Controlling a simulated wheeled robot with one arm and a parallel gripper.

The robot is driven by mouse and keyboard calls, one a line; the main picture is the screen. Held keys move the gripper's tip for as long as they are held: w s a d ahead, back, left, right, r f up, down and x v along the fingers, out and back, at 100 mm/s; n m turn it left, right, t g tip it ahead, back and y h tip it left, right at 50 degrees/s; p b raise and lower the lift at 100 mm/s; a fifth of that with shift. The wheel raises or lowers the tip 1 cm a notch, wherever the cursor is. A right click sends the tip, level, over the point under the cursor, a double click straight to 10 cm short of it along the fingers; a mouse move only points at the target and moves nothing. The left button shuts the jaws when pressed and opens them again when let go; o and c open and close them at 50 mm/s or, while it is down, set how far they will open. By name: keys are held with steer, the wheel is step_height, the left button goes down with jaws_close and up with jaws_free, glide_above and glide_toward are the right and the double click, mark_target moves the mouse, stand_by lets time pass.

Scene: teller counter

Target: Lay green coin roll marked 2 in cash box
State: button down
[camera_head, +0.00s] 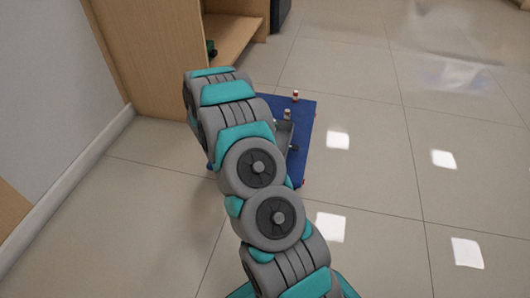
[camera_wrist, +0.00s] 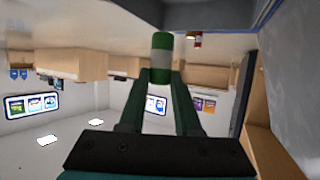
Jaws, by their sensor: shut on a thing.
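In the wrist view, my gripper (camera_wrist: 160,78) is shut on a green coin roll (camera_wrist: 161,41) with a pale band around its middle. The roll stands out lengthwise beyond the fingertips, and no number on it can be read. In the head view, a grey box (camera_head: 284,132), which looks like the cash box, sits on a blue top and is partly hidden by my arm. My gripper cannot be made out clearly in the head view.
A blue top (camera_head: 305,122) carries a small red-and-white roll (camera_head: 295,96) at its far edge and another small pale item (camera_head: 287,114) near the box. A wooden cabinet (camera_head: 150,60) stands at the left. Open tiled floor (camera_head: 400,190) lies to the right.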

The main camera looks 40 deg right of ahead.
step_height(320, 180, down, 10)
steer(key=shift+r+b, duration=0.2)
steer(key=shift+b, duration=0.35)
steer(key=shift+f, duration=0.1)
steer(key=c, duration=0.6)
jaws_free()
steer(key=p+v, duration=0.1)
steer(key=v, duration=1.1)
